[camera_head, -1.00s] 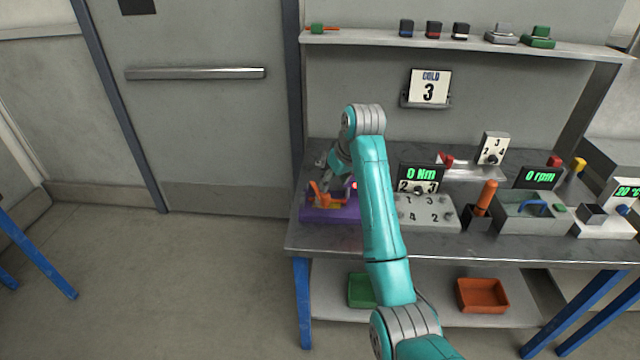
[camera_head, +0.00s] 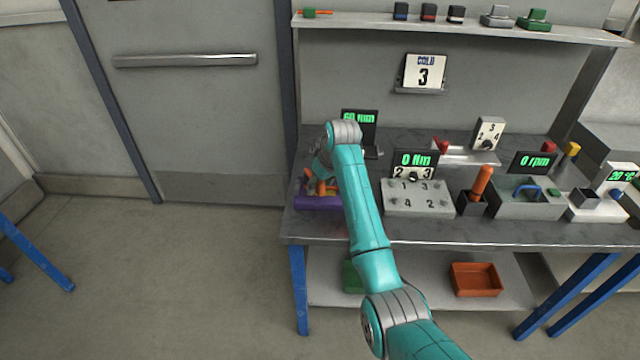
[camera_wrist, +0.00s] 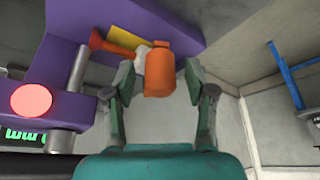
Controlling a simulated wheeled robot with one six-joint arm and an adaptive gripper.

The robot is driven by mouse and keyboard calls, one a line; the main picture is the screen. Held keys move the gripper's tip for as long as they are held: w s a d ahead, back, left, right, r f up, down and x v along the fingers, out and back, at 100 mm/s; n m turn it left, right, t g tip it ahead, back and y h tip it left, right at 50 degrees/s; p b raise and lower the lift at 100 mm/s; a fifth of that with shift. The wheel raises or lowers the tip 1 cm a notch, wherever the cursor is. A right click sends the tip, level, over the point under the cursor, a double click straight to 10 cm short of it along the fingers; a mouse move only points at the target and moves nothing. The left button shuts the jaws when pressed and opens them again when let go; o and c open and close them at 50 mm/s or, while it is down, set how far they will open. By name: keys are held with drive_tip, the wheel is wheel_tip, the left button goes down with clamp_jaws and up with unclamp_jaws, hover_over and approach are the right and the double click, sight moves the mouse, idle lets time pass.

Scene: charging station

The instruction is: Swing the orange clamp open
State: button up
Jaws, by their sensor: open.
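The orange clamp (camera_wrist: 159,76) shows in the wrist view as a thick orange handle with a thinner orange arm to its left. It is mounted on a purple fixture (camera_wrist: 60,50) beside a yellow piece (camera_wrist: 128,38). My gripper (camera_wrist: 158,82) is open, with one finger on each side of the handle; I cannot tell if either touches it. In the head view the clamp (camera_head: 309,184) and purple base (camera_head: 318,203) sit at the bench's left end, partly hidden by my gripper (camera_head: 320,172) and arm.
A red lit button (camera_wrist: 31,100) and metal posts are on the fixture, left of my gripper. A green-lettered display (camera_head: 359,117) stands behind my arm. A grey numbered block (camera_head: 418,198) stands to the right on the bench.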

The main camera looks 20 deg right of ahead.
clamp_jaws()
drive_tip(key=shift+a, duration=0.15)
drive_tip(key=w+a+m+h, duration=0.4)
drive_tip(key=a+m, duration=0.6)
drive_tip(key=m, duration=0.1)
drive_tip(key=shift+a+m+g, duration=0.15)
drive_tip(key=shift+m+g, duration=0.15)
drive_tip(key=shift+g, duration=0.1)
idle(0.4)
drive_tip(key=shift+w, duration=0.15)
